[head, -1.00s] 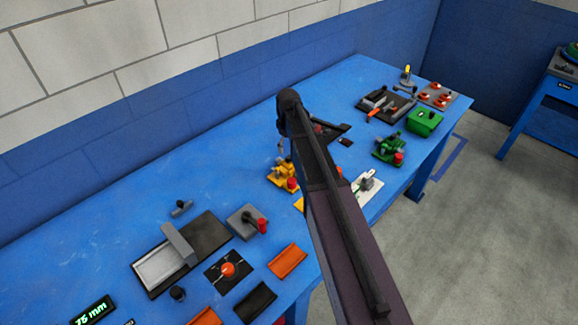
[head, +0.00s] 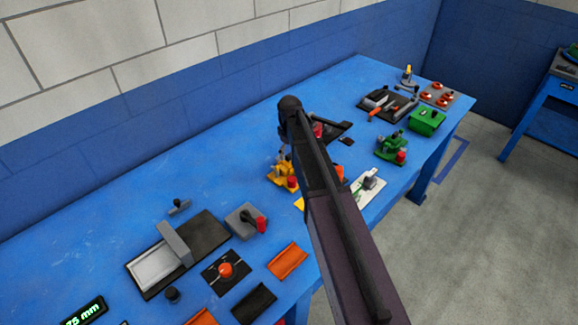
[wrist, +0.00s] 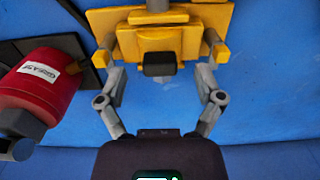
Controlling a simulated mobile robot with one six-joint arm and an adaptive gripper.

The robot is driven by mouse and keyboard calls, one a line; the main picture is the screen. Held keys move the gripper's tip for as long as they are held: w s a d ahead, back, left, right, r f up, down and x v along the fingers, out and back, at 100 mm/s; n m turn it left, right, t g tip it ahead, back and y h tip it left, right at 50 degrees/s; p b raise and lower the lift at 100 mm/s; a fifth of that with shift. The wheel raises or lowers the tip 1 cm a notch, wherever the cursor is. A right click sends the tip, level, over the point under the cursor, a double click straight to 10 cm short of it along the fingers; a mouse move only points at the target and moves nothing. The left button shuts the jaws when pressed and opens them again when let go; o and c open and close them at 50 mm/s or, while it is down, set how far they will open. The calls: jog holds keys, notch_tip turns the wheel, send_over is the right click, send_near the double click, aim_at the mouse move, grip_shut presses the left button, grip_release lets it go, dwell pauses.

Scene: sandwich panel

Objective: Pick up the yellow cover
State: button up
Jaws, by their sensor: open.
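In the wrist view a yellow piece (wrist: 183,41) lies ahead of my gripper (wrist: 159,72), with a dark knob or grip (wrist: 158,64) at its near edge. I take it for the yellow cover. The two grey fingers are spread wide, one on each side of the dark knob, with nothing held between them. Whether they touch the yellow piece is unclear. In the head view a yellow device (head: 280,174) with a red knob (head: 292,182) stands beside my arm. My arm hides most of the gripper there.
A red grease can (wrist: 45,84) lies left of my gripper in the wrist view, close to the left finger. In the head view a green device (head: 390,150) and green box (head: 427,121) stand further right.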

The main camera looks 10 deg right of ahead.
jog(key=shift+f+b, duration=0.5)
jog(key=shift+f, duration=0.3)
grip_shut()
